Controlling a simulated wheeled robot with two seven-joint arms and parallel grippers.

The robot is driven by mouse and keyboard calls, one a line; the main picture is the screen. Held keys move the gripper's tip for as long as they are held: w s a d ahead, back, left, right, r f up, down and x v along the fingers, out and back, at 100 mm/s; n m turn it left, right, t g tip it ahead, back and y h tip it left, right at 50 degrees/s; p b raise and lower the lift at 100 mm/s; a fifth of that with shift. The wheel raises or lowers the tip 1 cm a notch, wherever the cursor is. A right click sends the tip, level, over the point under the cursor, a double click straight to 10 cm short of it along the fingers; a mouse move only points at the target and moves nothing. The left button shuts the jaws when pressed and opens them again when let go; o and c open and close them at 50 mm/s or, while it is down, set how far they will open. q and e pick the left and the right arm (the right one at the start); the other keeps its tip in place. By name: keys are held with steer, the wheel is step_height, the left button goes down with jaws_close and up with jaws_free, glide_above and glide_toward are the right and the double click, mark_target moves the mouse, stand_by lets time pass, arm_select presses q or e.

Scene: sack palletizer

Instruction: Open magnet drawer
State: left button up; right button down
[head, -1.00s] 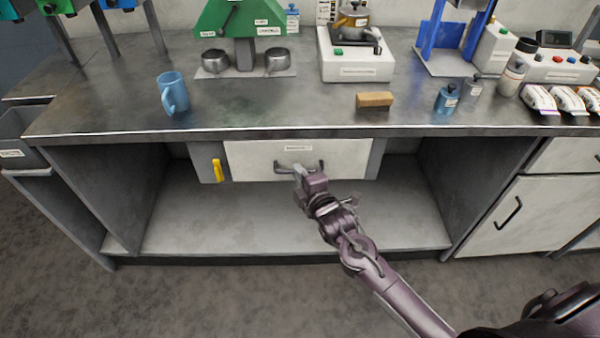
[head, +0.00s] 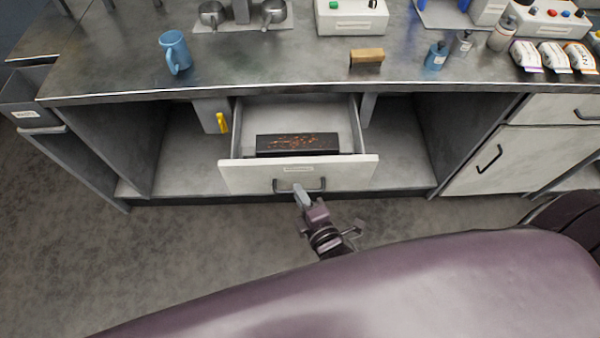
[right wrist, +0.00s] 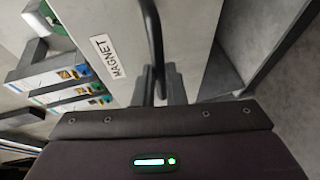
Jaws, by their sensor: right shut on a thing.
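The magnet drawer (head: 240,178) is pulled out from under the bench, with its inside showing. A dark block with rusty brown specks (head: 297,146) lies in it. The drawer's black handle (head: 312,188) is on the white front. My right gripper (head: 302,194) is at the handle and shut on it. In the right wrist view the handle (right wrist: 153,40) runs between the two fingers (right wrist: 160,90), beside the label reading MAGNET (right wrist: 108,56). My left gripper is not in view.
On the bench top (head: 270,65) stand a blue mug (head: 175,52), a brown block (head: 366,58) and small bottles (head: 436,56). A yellow handle (head: 221,122) hangs left of the drawer. A white cabinet (head: 490,160) stands at the right. The floor in front is clear at the left.

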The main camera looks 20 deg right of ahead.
steer(key=shift+s, duration=0.3)
steer(key=c, duration=1.5)
jaws_free()
steer(key=a+v, duration=0.1)
steer(key=v, duration=0.6)
steer(key=shift+s+d+b, duration=0.3)
steer(key=shift+s+d, duration=0.1)
steer(key=shift+d, duration=0.05)
